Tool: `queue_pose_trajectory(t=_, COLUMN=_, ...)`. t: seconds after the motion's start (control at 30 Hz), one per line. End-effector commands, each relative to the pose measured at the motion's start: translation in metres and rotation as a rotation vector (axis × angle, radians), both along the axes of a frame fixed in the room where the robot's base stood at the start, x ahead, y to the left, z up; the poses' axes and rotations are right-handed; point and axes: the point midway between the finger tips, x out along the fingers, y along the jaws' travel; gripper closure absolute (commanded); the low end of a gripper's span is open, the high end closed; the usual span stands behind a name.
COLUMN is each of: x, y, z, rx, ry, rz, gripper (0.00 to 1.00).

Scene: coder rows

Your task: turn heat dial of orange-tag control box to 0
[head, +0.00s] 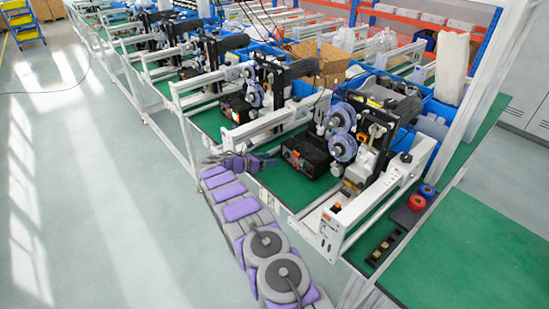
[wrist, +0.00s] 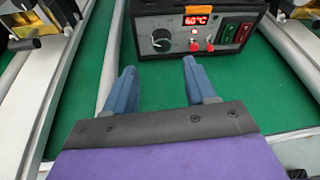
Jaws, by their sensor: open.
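The orange-tag control box (wrist: 150,20) is black and stands at the top of the wrist view, with an orange tag along the top of its front. Below the tag is a lit red display (wrist: 196,20). In the head view the box (head: 308,152) sits on the green bench, just right of my gripper (head: 272,161).
Red knobs (wrist: 210,47) and a green and a red switch (wrist: 230,32) sit right of the dial. White rails (wrist: 290,50) flank the box. Lilac-wheeled coder machines (head: 342,146) stand behind it. The aisle floor (head: 90,200) at left is clear.

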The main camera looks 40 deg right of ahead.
Motion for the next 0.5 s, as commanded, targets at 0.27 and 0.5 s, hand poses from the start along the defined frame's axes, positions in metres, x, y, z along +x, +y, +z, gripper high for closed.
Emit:
queue_pose_trajectory(t=0.27, x=0.0002, y=0.0068, z=0.0021, rx=0.0, ry=0.0, rz=0.0, gripper=0.44)
queue_pose_trajectory(t=0.5, x=-0.0002, y=0.0074, z=0.0053, rx=0.004, ry=-0.006, rz=-0.004, gripper=0.59)
